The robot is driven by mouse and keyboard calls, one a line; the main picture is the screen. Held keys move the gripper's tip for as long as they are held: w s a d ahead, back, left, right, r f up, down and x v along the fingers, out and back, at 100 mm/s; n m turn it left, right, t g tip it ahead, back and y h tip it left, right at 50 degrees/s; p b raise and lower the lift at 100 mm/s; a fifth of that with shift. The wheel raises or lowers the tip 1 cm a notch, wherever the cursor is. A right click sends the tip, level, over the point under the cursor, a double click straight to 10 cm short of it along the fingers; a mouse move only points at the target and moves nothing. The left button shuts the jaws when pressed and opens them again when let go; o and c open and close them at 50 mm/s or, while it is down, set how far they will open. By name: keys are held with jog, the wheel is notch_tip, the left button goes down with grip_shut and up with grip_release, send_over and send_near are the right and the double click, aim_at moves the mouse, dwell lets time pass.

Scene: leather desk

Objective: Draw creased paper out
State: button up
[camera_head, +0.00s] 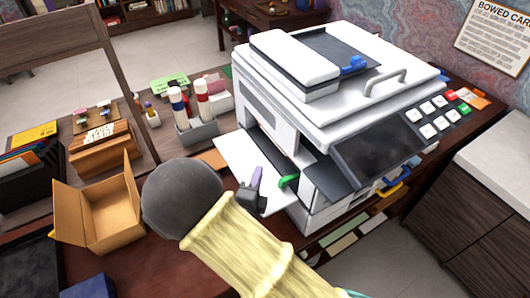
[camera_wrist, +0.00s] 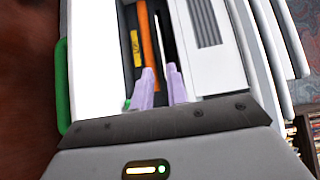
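The printer (camera_head: 345,90) is a large white and dark grey machine with a white side panel (camera_head: 237,160) folded open on its left. The panel also shows in the wrist view (camera_wrist: 93,50). My gripper (camera_head: 257,176) is over the panel, at the opened side of the printer. In the wrist view, my gripper (camera_wrist: 161,76) has its two purple fingers a little apart, pointing into a dark slot. A thin pale edge (camera_wrist: 158,32) shows in the slot just beyond the fingertips. I cannot tell if it is the creased paper. No crease is visible.
A green handle (camera_head: 288,181) is near my gripper. An orange strip (camera_wrist: 147,36) and a yellow label (camera_wrist: 136,46) are inside the slot. An open cardboard box (camera_head: 98,212) and a grey holder with bottles (camera_head: 197,130) stand left on the desk.

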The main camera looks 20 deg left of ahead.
aim_at(270, 137)
jog(key=w+p, duration=0.1)
jog(key=w, duration=0.4)
jog(key=w+p, duration=0.2)
jog(key=w, duration=0.3)
jog(key=w+a+p, duration=0.1)
jog(key=w+p, duration=0.1)
jog(key=w, duration=0.3)
jog(key=shift+w+a+r, duration=0.1)
jog(key=shift+w, duration=0.15)
jog(key=shift+w+a, duration=0.1)
jog(key=shift+w, duration=0.35)
grip_shut()
jog(key=shift+s, duration=0.1)
jog(key=s+a+b, duration=0.4)
jog(key=s+a, duration=0.5)
jog(key=s, duration=0.2)
jog(key=shift+s+a, duration=0.15)
jog(key=shift+a, duration=0.2)
